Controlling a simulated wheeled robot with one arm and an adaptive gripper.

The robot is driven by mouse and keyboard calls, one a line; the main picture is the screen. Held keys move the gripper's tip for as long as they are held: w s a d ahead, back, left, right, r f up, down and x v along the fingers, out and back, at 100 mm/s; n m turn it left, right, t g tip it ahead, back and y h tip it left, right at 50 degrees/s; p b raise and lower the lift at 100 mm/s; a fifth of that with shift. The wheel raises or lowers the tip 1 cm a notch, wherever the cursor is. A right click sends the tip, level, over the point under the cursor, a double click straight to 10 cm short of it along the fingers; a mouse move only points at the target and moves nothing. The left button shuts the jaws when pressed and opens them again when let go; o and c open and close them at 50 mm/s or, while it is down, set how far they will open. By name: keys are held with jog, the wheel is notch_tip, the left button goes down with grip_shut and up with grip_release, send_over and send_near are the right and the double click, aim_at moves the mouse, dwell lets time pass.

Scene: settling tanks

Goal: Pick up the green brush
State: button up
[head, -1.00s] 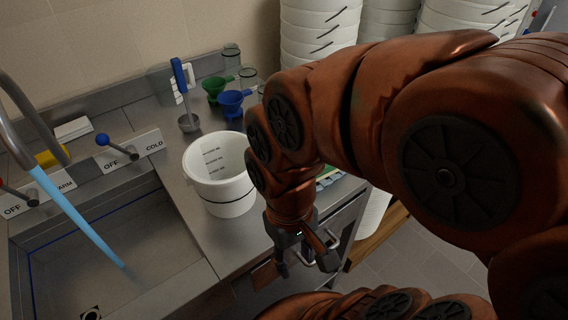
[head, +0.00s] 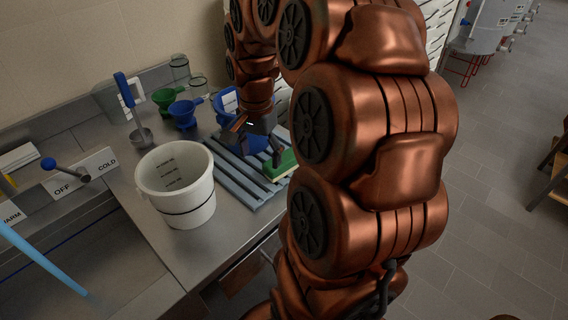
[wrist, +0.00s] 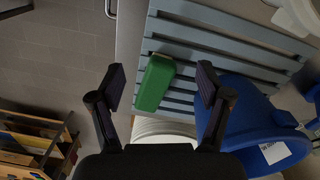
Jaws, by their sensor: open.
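The green brush (head: 281,164) lies on a grey-blue slatted rack (head: 243,183) on the steel counter. In the wrist view the brush (wrist: 154,83) shows as a green block lying across the slats. My gripper (head: 262,141) is over the rack, close to the brush's left side in the head view. In the wrist view my gripper (wrist: 161,84) is open, and the brush shows between its two fingers, nearer the left one. I cannot tell how far below the fingertips it is. My gripper holds nothing. Part of the brush may be hidden by my arm in the head view.
A white bucket (head: 176,185) stands left of the rack. Green (head: 168,99) and blue (head: 184,113) funnels stand behind. White stacked containers (head: 440,22) are at the back.

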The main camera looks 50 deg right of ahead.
aim_at(283, 158)
jog(key=d+m, duration=0.1)
jog(key=d, duration=0.1)
jog(key=d+m, duration=0.1)
jog(key=d, duration=0.2)
jog(key=d+m, duration=0.2)
jog(key=d, duration=0.1)
jog(key=shift+w+d+f, duration=0.1)
jog(key=shift+w+f, duration=0.3)
jog(key=shift+d+f, duration=0.1)
jog(key=shift+d, duration=0.05)
jog(key=shift+f+p, duration=0.35)
jog(key=shift+f, duration=0.85)
jog(key=shift+s+f+p, duration=0.15)
jog(key=shift+f+p, duration=0.4)
jog(key=shift+f, duration=0.2)
jog(key=f, duration=0.1)
jog(key=f+p, duration=0.1)
jog(key=f, duration=0.1)
jog(key=shift+s+a, duration=0.1)
jog(key=shift+a, duration=0.1)
jog(key=shift+f, duration=0.35)
jog(key=shift+c, duration=0.4)
jog(key=c, duration=1.2)
